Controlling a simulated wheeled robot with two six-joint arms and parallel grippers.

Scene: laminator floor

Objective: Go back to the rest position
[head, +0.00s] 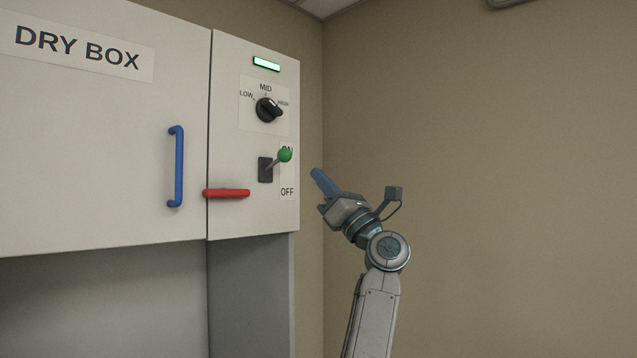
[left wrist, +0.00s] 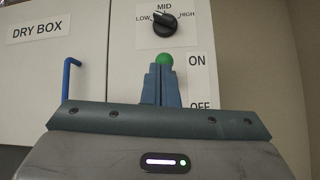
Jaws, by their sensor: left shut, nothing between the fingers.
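My left gripper (head: 318,178) has blue fingers. In the head view it is up in the air, just right of the dry box's control panel and apart from it. In the left wrist view its fingers (left wrist: 161,78) are together and empty. They point at the panel and cover most of the switch lever. The green ball (left wrist: 165,60) also shows just above the fingertips in the left wrist view. My right gripper is in neither view.
The white dry box (head: 90,160) has a blue door handle (head: 177,168), a red handle (head: 227,193), a black dial (head: 267,109) and a lit green lamp (head: 266,64). A bare beige wall (head: 500,170) is behind at right. Open air surrounds my left arm.

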